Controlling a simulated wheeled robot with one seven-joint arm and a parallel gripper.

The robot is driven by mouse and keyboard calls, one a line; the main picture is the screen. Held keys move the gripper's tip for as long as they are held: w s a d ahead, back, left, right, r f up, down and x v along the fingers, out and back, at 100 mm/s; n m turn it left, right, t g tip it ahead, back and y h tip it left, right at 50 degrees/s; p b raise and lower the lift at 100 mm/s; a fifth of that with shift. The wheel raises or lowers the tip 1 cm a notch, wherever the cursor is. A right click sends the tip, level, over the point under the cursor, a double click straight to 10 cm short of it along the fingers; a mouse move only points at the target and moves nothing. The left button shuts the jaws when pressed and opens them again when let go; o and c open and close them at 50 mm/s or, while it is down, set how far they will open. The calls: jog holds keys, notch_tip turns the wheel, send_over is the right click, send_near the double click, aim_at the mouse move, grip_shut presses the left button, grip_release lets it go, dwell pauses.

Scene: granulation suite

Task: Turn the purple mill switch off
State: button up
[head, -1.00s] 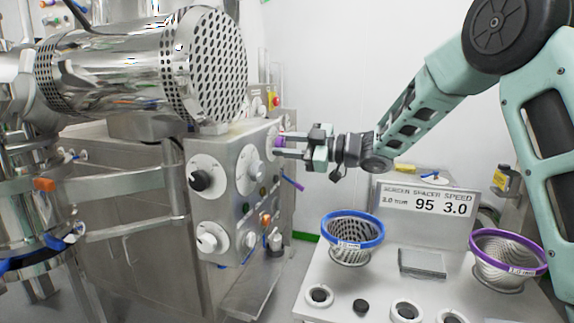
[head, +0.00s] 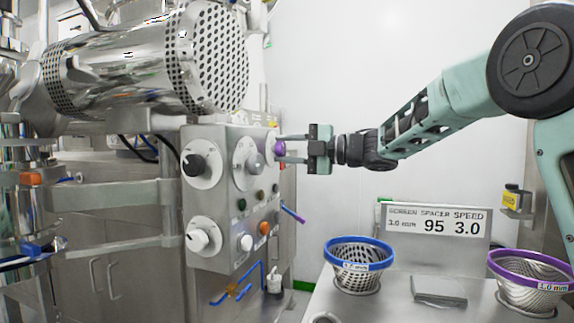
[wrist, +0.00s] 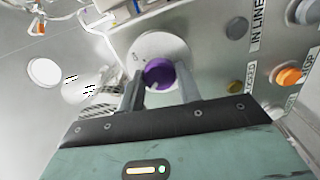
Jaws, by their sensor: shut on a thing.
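The purple mill switch (head: 279,146) is a round knob on a pale disc at the right edge of the steel control panel (head: 226,230). In the wrist view the purple switch (wrist: 160,74) sits between my gripper's two fingers, with its pale dial plate (wrist: 168,46) behind it. My gripper (head: 284,150) reaches in from the right and is shut on the switch. The fingers (wrist: 160,92) hide the sides of the knob in the wrist view.
A black knob (head: 193,166), a white knob (head: 197,240) and an orange button (head: 264,228) are on the same panel. A perforated steel drum (head: 215,60) hangs above. Below right are a blue-rimmed basket (head: 358,262), a purple-rimmed basket (head: 528,280) and a sign (head: 435,222).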

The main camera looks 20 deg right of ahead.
jog(key=shift+f+n+b, duration=0.15)
jog(key=shift+n+b, duration=0.35)
jog(key=shift+n, duration=0.1)
jog(key=o, duration=1)
jog(key=b+v, duration=0.2)
jog(key=v, duration=1.5)
jog(key=shift+s+d, duration=0.15)
jog(key=shift+d, duration=0.05)
